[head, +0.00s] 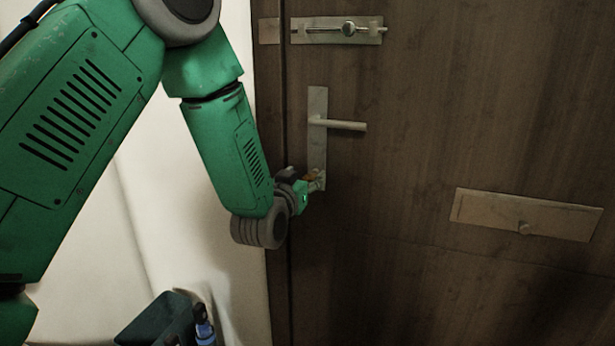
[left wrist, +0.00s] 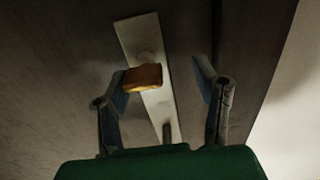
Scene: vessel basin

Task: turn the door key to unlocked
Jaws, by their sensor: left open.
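The door key shows as an orange-brown piece (left wrist: 143,77) at the metal plate in the left wrist view, and as a small orange spot (head: 311,176) by the lower end of the plate in the head view. My left gripper (head: 312,186) is open at the lower end of the plate. In the left wrist view its fingers (left wrist: 163,90) stand apart, with the key between them, nearer the left finger. I cannot tell whether that finger touches it. The lock plate (head: 317,103) is on the dark wooden door (head: 430,120). My right gripper is not in view.
A lever handle (head: 346,125) sticks out above the key. A sliding bolt (head: 340,30) is higher on the door, and a letter flap (head: 525,214) is at the right. A dark bin (head: 158,322) stands below my left arm by the pale wall (head: 190,240).

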